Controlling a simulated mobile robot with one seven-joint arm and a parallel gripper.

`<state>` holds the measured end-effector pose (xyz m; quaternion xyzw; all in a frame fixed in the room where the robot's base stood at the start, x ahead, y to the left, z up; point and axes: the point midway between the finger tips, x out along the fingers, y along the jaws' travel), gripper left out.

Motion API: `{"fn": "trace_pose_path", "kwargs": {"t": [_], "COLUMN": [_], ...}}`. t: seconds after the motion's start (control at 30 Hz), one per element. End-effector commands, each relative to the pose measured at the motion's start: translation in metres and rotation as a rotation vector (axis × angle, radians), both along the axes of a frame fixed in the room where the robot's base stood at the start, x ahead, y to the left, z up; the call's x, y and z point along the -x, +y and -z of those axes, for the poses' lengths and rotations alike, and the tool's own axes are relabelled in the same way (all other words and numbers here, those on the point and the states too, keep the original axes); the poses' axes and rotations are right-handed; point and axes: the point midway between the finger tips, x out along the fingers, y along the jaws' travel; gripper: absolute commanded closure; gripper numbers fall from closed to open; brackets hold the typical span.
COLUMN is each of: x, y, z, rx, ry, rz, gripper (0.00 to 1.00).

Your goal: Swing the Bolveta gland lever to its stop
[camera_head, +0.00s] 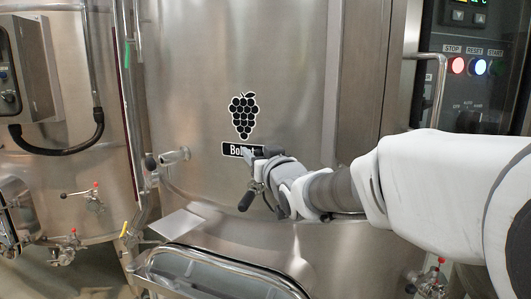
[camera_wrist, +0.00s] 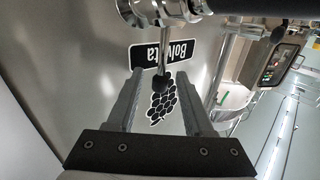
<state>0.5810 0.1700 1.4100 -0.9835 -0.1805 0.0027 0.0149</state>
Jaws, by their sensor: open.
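The Bolveta label (camera_wrist: 165,50) with its grape picture is on the steel vat (camera_head: 200,110); it looks upside down in the wrist view. A bright metal fitting (camera_wrist: 150,10) sits beside it, at the top of the wrist view. A thin lever (camera_wrist: 162,80) with a dark tip reaches from it between my fingers, as seen there; touching cannot be told. My gripper (camera_wrist: 160,74) is open. In the head view my gripper (camera_head: 262,158) is before the label and partly covers it. A black handle (camera_head: 247,199) shows just below it; the fitting is mostly hidden.
A metal port (camera_head: 175,157) sticks out left of the label. A flat plate (camera_head: 174,223) and a curved metal rail (camera_head: 215,262) are below. A control panel (camera_head: 475,70) is at right. Red-tipped valves (camera_head: 95,195) are on the left vat.

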Motion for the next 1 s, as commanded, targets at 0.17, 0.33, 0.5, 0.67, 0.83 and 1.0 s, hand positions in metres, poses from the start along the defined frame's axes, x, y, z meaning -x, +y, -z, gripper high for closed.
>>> {"fn": "trace_pose_path", "kwargs": {"t": [0.17, 0.33, 0.5, 0.67, 0.83, 1.0], "x": [0.0002, 0.0002, 0.0002, 0.0003, 0.0003, 0.0003], "y": [-0.0002, -0.0002, -0.0002, -0.0003, -0.0003, -0.0003], "z": [0.0000, 0.0000, -0.0001, -0.0001, -0.0001, -0.0001], "rx": [0.000, 0.000, 0.000, 0.000, 0.000, 0.000], "ry": [0.000, 0.000, 0.000, 0.000, 0.000, 0.000], "rz": [0.000, 0.000, 0.000, 0.000, 0.000, 0.000], "gripper": [0.65, 0.95, 1.00, 1.00, 1.00, 1.00]}}
